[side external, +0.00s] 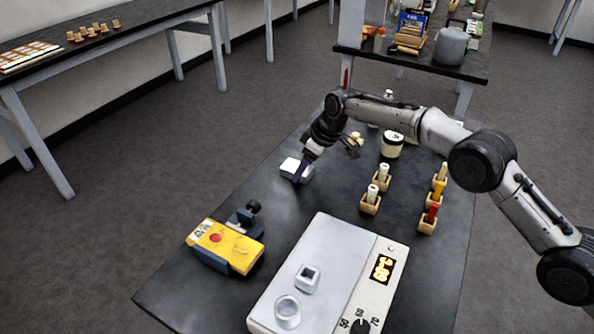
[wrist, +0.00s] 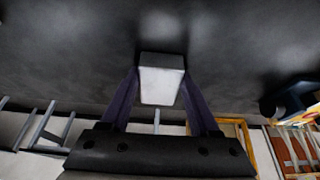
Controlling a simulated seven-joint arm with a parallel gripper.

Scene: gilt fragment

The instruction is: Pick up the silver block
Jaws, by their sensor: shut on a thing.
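The silver block (wrist: 161,80) is a pale grey block between the two dark purple fingers of my gripper (wrist: 160,98) in the wrist view. The fingers touch its left and right sides. In the side view the silver block (side external: 290,165) is at the left edge of the dark table (side external: 290,205), with a bright white top. My gripper (side external: 303,172) comes down to it from the upper right and is shut on it. I cannot tell whether the block touches the table or is lifted.
A yellow device (side external: 228,246) in a dark clamp stands at the left front. A white box with a lit display (side external: 383,269) fills the front. The table is clear between block and clamp.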

